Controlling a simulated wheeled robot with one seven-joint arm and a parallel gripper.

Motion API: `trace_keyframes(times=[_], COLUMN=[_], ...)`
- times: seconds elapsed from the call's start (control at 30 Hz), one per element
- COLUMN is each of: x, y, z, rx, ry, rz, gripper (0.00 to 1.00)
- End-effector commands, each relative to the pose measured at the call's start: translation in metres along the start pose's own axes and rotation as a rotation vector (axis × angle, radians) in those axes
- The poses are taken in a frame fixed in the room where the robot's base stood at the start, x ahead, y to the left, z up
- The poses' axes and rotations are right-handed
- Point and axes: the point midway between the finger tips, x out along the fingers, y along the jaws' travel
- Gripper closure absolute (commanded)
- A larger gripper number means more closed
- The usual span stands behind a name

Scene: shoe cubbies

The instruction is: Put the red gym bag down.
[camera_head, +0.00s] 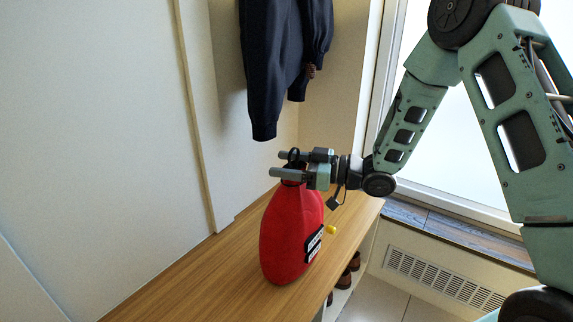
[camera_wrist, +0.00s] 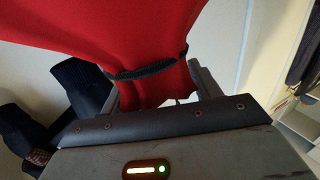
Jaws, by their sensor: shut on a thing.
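The red gym bag (camera_head: 290,232) hangs upright or stands over the wooden bench top, with a dark label and a small yellow piece on its side. My gripper (camera_head: 289,164) is shut on the neck of the bag, near a dark loop at its top. The bag's red cloth (camera_wrist: 120,35) fills the upper part of the wrist view, with a dark strap across its gathered neck. The bag's base overlaps the bench in the picture; I cannot tell whether it touches.
The wooden bench (camera_head: 190,280) is bare to the left of the bag. A dark jacket (camera_head: 275,70) hangs behind and above. Brown shoes (camera_head: 347,277) sit in cubbies under the bench. A window, a vent (camera_head: 440,277) and tiled floor are at right.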

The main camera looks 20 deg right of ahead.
Motion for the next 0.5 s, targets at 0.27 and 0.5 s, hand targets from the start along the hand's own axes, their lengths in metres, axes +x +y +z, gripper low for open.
trace_keyframes(times=[0.27,0.5], x=[-0.0001,-0.0027], y=[0.0001,0.0005], z=[0.0017,-0.0020], rx=[0.000,0.000], ry=[0.000,-0.001], rz=[0.000,0.002], gripper=[0.16,0.16])
